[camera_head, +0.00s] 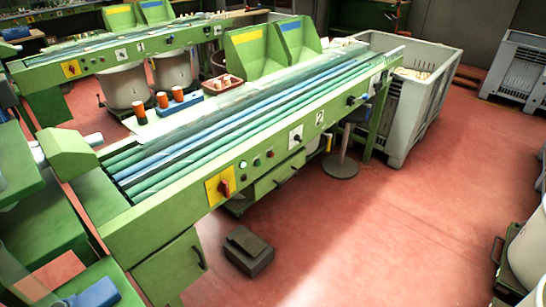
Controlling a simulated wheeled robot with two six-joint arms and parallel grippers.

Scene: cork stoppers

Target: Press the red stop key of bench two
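Bench two is the long green bench (146,218) in the middle, with the number 2 on its front rail. A small red key (270,153) sits on that rail, left of a black knob on a white plate (296,136). Left of the red key are a small dark key (256,161) and a white key (243,165). Further left is a red rotary switch (224,187) on a yellow plate (214,192). Nothing covers these controls. Neither of my grippers is in view.
A dark pedal box (248,250) lies on the red floor before the bench. A round-footed stand (341,165) and a large grey crate (432,105) stand at the right end. Bench one (100,60) is behind. The floor at front right is largely clear.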

